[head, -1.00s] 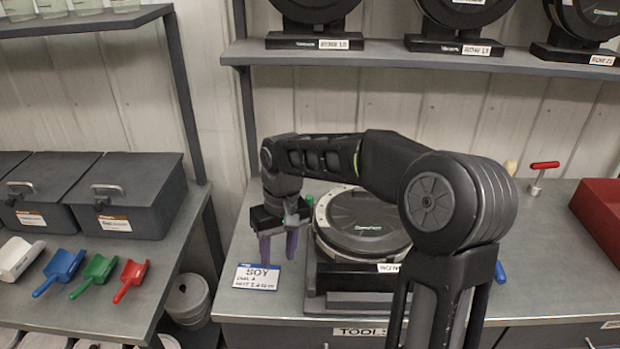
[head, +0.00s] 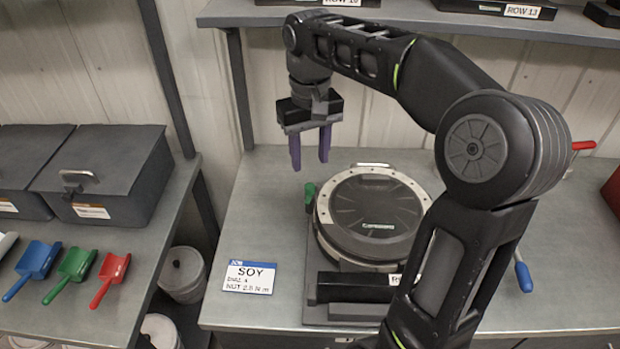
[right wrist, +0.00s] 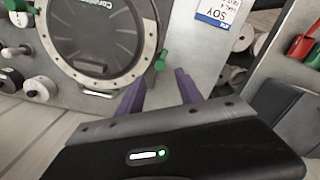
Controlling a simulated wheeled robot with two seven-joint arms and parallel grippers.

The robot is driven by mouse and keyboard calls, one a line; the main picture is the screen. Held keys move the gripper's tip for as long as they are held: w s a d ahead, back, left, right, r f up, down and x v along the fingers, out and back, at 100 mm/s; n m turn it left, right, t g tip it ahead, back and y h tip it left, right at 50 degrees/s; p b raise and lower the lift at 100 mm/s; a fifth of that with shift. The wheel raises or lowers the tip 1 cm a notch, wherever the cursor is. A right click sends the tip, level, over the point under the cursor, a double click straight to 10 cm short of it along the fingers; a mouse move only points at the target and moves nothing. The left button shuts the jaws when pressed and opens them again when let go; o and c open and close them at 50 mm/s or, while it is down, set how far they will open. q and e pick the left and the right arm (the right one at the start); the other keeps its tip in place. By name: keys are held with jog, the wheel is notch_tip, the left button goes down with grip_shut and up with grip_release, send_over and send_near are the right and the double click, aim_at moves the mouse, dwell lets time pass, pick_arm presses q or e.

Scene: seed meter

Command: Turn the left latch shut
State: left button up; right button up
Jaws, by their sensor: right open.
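The seed meter (head: 372,215) is a dark round housing with a pale rim on a black stand on the bench. Its left latch (head: 310,193) is a small green piece at the left edge of the rim. In the right wrist view the latch (right wrist: 160,61) shows between and just beyond my fingertips. My right gripper (head: 310,162) is open and empty, its purple fingers pointing down above the latch, apart from it. The gripper also shows in the right wrist view (right wrist: 160,80). My left gripper is out of view. My right arm hides part of the meter's right side.
A SOY card (head: 249,277) lies on the bench front left of the meter. A blue-handled tool (head: 523,273) lies to the right. Scoops (head: 75,264) and grey bins (head: 105,175) stand on the left bench. A shelf (head: 400,18) runs above the back.

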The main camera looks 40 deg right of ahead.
aim_at(310, 186)
jog(key=shift+f, duration=3.95)
jog(key=shift+c, duration=0.5)
grip_shut()
